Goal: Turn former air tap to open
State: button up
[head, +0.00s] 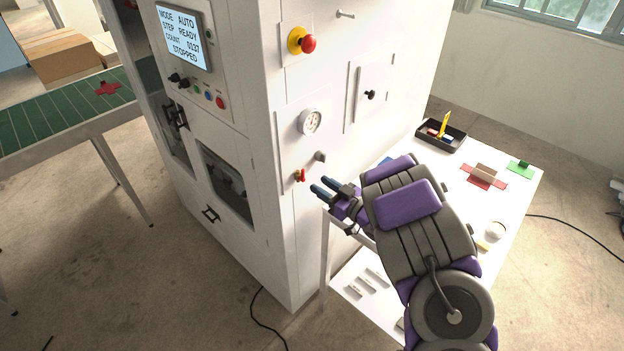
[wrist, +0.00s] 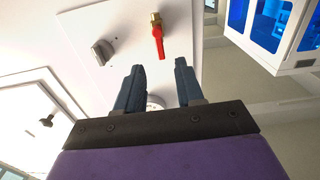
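The air tap is a small red lever (head: 300,176) on the side panel of the white box former (head: 268,150), below a round gauge (head: 310,121). In the wrist view, the red lever (wrist: 158,45) runs nearly up and down the picture from a brass fitting (wrist: 155,18). My gripper (head: 321,186) is just right of the tap, pointing at the panel. Its two blue-grey fingers are apart, and nothing is between them. In the wrist view, the lever lies just beyond the gap of my gripper (wrist: 158,70), apparently apart from both fingers.
A grey knob (head: 320,156) sits close to the tap; it also shows in the wrist view (wrist: 103,52). A red emergency button (head: 308,43) is higher up. A white table (head: 455,205) with a black tray (head: 441,146) and cards stands right of the former. A green conveyor (head: 60,108) is left.

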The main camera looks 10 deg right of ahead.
jog(key=v, duration=1.1)
jog(key=shift+d, duration=0.15)
jog(key=w+d+r+m+g+h+b, duration=0.15)
jog(key=w+d+h, duration=0.25)
jog(key=d+h, duration=0.45)
jog(key=s+d+r+m+g+h+b, duration=0.2)
jog(key=s+d+r+m+g+h, duration=0.25)
jog(key=s+h, duration=0.25)
jog(key=s+a+g+y, duration=0.1)
jog(key=s+a+g, duration=0.2)
jog(key=s+a, duration=0.4)
jog(key=s+a+m+g+y+b, duration=0.1)
jog(key=s+a+g, duration=0.3)
jog(key=s, duration=1.1)
jog(key=s+a+g+y+b, duration=0.1)
jog(key=s+a+g+y, duration=0.2)
jog(key=s+a, duration=0.8)
jog(key=shift+s, duration=0.3)
